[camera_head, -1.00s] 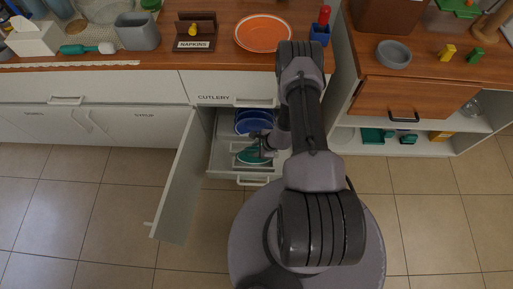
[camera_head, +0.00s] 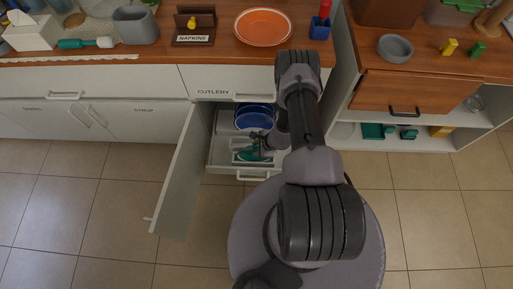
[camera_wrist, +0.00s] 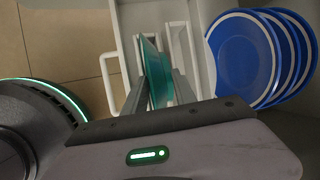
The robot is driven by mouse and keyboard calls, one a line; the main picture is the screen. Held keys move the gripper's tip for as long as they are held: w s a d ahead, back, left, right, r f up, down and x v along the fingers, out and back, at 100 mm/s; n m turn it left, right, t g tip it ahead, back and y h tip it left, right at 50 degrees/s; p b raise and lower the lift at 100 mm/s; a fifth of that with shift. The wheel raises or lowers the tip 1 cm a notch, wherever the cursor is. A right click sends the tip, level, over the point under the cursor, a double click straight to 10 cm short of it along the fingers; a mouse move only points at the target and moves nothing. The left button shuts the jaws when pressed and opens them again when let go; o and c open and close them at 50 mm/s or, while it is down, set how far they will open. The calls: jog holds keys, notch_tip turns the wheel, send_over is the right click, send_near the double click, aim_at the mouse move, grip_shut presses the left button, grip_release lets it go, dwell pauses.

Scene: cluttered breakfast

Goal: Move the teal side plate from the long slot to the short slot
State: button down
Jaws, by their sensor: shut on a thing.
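The teal side plate (camera_wrist: 156,72) stands on edge between the fingers of my gripper (camera_wrist: 160,92) in the wrist view. The gripper is shut on it. The plate also shows in the head view (camera_head: 252,154), in the pulled-out drawer under the cutlery label, partly hidden by my gripper (camera_head: 264,142).
Several blue plates with white rims (camera_wrist: 240,55) stand in a row right of the rack in the wrist view, toward the back of the drawer (camera_head: 218,157). An open cabinet door (camera_head: 178,180) stands left of the drawer. An orange plate (camera_head: 263,27) lies on the counter.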

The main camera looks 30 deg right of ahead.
jog(key=shift+f, duration=1.25)
dwell(0.4)
jog(key=c, duration=0.9)
grip_release()
jog(key=shift+o, duration=0.3)
jog(key=o, duration=0.5)
jog(key=shift+c, duration=0.2)
jog(key=shift+r, duration=0.1)
